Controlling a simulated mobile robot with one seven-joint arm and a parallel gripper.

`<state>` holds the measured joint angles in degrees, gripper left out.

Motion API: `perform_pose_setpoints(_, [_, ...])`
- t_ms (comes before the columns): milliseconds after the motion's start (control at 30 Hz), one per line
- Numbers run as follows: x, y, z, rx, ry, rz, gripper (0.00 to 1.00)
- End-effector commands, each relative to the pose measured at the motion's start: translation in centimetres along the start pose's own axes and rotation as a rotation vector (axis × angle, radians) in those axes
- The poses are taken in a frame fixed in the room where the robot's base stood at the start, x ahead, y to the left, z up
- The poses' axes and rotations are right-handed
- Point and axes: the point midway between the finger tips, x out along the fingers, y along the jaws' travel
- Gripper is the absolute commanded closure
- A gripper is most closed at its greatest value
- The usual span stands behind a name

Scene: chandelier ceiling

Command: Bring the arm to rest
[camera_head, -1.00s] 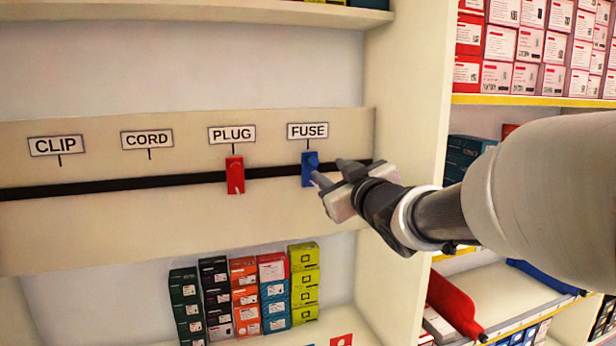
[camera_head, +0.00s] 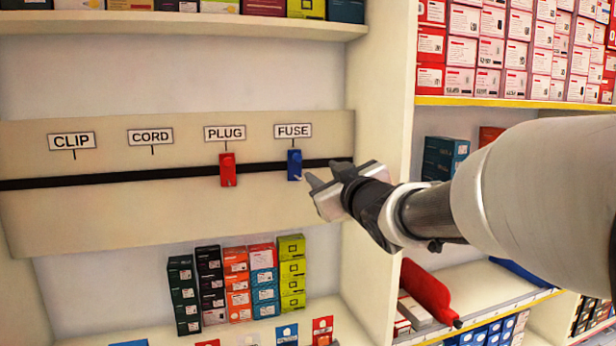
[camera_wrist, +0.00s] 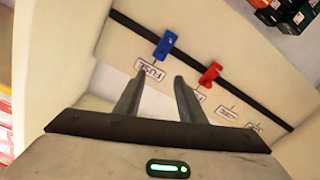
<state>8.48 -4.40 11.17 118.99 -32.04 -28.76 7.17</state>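My gripper (camera_head: 322,174) is just right of a blue tab (camera_head: 295,165) that sits on a black rail (camera_head: 191,173) below the FUSE label (camera_head: 293,131). In the wrist view, my gripper's two fingers (camera_wrist: 158,77) stand apart with nothing held between them. There the blue tab (camera_wrist: 164,45) lies beyond the fingertips, with space between. A red tab (camera_head: 228,170) hangs on the rail under the PLUG label (camera_head: 225,133); it also shows in the wrist view (camera_wrist: 210,75). My arm comes in from the right.
The rail's pale board (camera_head: 60,215) also carries CLIP (camera_head: 71,141) and CORD (camera_head: 150,136) labels, with no tabs beneath. An upright shelf panel (camera_head: 383,90) stands close behind my gripper. Stacked boxes (camera_head: 237,285) fill the shelf below; a red object (camera_head: 427,290) lies at lower right.

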Motion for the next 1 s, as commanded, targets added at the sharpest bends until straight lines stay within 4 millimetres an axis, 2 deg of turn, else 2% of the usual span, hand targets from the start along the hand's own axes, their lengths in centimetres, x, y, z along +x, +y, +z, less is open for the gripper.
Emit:
perform_pose_setpoints(400, [-0.1, 0.1, 0.1, 0.001, -0.008, 0.004, 0.64])
perform_pose_setpoints(467, [-0.7, 0.3, 0.5, 0.006, -0.035, 0.017, 0.64])
perform_pose_setpoints(533, [-2.2, 0.9, 1.6, 0.019, -0.105, 0.050, 0.64])
perform_pose_setpoints(567, [-3.2, 1.3, 2.3, 0.029, -0.149, 0.070, 0.64])
perform_pose_setpoints(667, [-8.3, 2.0, 5.9, 0.092, -0.343, 0.139, 0.64])
perform_pose_setpoints(700, [-10.9, 2.0, 7.6, 0.128, -0.431, 0.162, 0.64])
perform_pose_setpoints(767, [-14.7, 1.4, 10.0, 0.186, -0.554, 0.182, 0.64])
perform_pose_setpoints(800, [-17.2, 0.7, 11.5, 0.225, -0.630, 0.187, 0.64])
perform_pose_setpoints(900, [-22.8, -1.5, 14.5, 0.317, -0.795, 0.178, 0.64])
perform_pose_setpoints(1000, [-27.6, -4.1, 16.6, 0.400, -0.929, 0.146, 0.64])
